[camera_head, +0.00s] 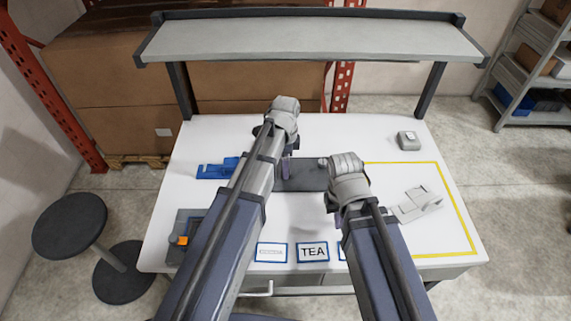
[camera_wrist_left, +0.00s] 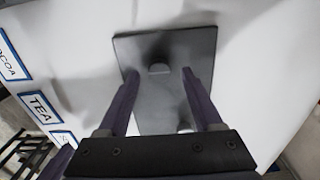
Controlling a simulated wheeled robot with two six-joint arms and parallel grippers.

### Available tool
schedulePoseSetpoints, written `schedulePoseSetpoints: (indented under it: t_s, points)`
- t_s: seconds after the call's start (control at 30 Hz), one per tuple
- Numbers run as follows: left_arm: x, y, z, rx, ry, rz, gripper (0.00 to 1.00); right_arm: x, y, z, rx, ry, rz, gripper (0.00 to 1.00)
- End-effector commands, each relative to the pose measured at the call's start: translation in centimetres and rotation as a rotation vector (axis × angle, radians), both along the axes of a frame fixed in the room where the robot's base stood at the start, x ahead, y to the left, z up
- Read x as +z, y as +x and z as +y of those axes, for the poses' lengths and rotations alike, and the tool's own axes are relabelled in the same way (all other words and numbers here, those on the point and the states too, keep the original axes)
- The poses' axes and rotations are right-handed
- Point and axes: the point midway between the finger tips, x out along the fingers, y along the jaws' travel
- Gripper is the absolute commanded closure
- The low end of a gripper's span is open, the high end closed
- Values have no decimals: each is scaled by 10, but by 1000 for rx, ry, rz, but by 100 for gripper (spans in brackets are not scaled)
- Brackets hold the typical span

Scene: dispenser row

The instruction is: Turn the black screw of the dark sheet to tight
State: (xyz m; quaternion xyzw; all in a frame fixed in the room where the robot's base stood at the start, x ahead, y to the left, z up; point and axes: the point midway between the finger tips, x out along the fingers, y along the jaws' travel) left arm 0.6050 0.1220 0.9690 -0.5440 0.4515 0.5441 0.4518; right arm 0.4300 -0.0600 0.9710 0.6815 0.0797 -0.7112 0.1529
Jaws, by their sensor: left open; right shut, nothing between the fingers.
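The dark sheet (camera_head: 304,174) lies flat on the white table, between and partly behind my two arms. In the left wrist view the sheet (camera_wrist_left: 178,47) carries a small dark round screw head (camera_wrist_left: 158,68). My left gripper (camera_head: 286,167) is over the left part of the sheet. In its wrist view the open gripper (camera_wrist_left: 159,77) has one finger on each side of the screw, with gaps showing; whether the tips are level with it I cannot tell. A pale knob (camera_wrist_left: 184,127) shows lower on the sheet. My right gripper (camera_head: 332,201) is shut and empty at the sheet's right end.
A blue fixture (camera_head: 216,169) stands left of my left arm. A grey box with an orange part (camera_head: 181,240) is at front left. A white device (camera_head: 418,204) lies inside the yellow outline at right. A small grey box (camera_head: 408,141) stands behind it. A shelf (camera_head: 310,38) spans the back.

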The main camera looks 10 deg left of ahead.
Motion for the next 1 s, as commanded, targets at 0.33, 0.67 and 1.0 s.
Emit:
schedulePoseSetpoints:
  t_s: [0.33, 0.67, 1.0]
  points:
    - [53, 0, 0, 0, 0, 0, 33, 53, 0, 0, 2, 0, 0, 100]
    - [102, 0, 0, 0, 1, -1, 33, 102, 0, 0, -3, 1, 0, 100]
    - [111, 0, 0, 1, 1, -1, 33, 110, 0, 0, -7, 2, 0, 100]
